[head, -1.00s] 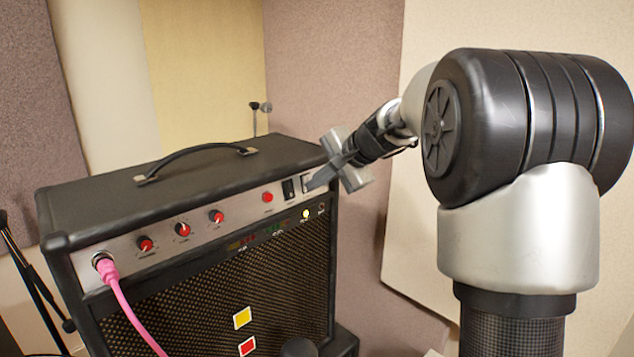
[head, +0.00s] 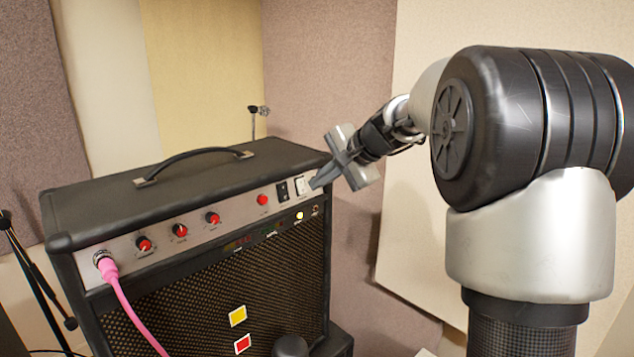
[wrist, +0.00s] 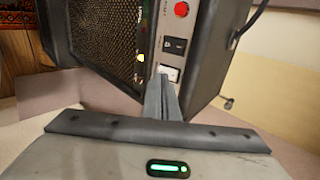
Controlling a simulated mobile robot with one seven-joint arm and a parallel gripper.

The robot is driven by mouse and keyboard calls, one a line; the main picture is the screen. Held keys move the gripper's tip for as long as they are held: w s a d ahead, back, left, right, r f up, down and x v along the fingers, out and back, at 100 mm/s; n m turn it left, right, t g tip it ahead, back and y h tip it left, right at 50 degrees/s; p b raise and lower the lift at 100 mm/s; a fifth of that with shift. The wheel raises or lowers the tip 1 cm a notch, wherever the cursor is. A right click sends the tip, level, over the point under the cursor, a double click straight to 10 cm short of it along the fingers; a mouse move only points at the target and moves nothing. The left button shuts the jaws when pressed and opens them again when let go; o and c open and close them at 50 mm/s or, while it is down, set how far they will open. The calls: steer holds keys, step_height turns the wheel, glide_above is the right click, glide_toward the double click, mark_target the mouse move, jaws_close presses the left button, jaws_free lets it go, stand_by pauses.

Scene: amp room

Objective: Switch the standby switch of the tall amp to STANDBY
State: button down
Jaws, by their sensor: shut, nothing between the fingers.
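The tall amp (head: 200,221) is a black cabinet with a silver control panel along its upper front. At the panel's right end are a black rocker switch (head: 282,191) and a white rocker switch (head: 300,187). Their labels are too small to read, so I cannot tell which is marked standby. My gripper (head: 314,185) is shut and empty, its tips just right of the white switch. In the wrist view the closed fingertips (wrist: 161,82) lie at the lower edge of the white switch (wrist: 168,73); I cannot tell whether they touch it.
A pink cable (head: 125,305) is plugged in at the far left. A yellow lamp (head: 299,216) glows below the switches. A carry handle (head: 195,158) tops the amp.

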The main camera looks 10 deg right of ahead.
steer(key=v, duration=0.9)
steer(key=shift+r, duration=0.6)
steer(key=shift+d, duration=0.15)
